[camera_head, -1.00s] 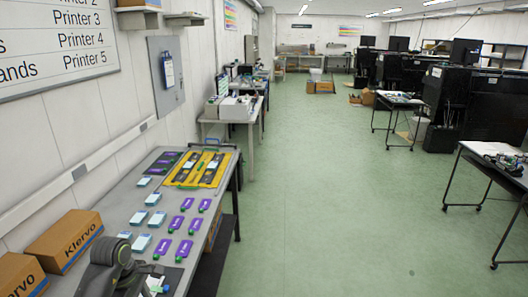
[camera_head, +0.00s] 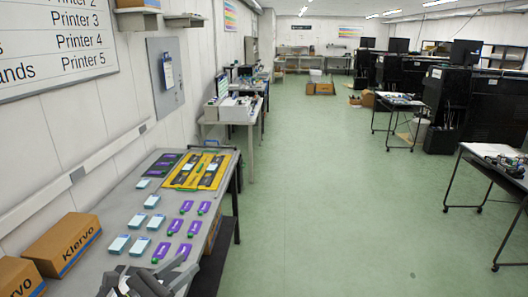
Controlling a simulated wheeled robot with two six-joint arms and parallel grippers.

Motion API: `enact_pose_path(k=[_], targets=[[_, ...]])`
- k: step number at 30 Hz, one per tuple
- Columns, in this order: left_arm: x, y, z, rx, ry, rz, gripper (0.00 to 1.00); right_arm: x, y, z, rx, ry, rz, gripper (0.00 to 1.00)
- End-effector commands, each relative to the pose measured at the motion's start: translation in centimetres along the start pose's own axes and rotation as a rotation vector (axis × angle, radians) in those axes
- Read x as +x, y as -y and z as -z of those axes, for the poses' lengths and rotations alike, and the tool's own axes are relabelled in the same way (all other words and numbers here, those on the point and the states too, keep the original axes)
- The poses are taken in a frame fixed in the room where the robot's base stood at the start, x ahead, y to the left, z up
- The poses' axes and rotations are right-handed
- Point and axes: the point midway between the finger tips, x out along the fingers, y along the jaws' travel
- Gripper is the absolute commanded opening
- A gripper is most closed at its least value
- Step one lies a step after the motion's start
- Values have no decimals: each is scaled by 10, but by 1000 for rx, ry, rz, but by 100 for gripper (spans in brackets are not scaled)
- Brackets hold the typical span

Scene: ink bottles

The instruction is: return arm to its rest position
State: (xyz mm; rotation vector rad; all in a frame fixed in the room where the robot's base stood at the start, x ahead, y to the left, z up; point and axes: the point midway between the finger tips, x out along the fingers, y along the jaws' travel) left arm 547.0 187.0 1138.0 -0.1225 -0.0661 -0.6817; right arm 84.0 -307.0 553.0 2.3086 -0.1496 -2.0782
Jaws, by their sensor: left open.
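My left gripper (camera_head: 150,280) shows at the bottom edge of the head view, over the near end of the grey table (camera_head: 120,206). It is open, and I see nothing held in it. Part of it is cut off by the frame edge. Several purple ink bottles (camera_head: 173,227) lie on the table beyond it, apart from it. My right gripper is not in view.
Several pale blue and white boxes (camera_head: 139,246) lie left of the bottles. A yellow tray (camera_head: 180,179) with dark slots is at the table's far end. Cardboard boxes (camera_head: 64,246) stand along the wall.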

Motion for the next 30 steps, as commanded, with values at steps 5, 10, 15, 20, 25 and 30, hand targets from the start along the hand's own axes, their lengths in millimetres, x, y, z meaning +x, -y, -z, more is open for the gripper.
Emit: enact_pose_path(k=[5, 10, 15, 20, 25, 30], targets=[[-36, -17, -39, -380, 291, -179, 41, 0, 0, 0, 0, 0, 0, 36], [-85, -45, -51, -767, 545, -365, 41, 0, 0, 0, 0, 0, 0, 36], [-142, -69, -34, -1162, 771, -571, 41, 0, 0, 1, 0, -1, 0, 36], [-196, -75, 6, -1525, 956, -795, 41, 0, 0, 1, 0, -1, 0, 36], [-247, -54, 61, -1882, 1116, -1081, 41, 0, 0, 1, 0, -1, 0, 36], [-287, -8, 110, -2165, 1218, -1400, 41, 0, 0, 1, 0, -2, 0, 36]])
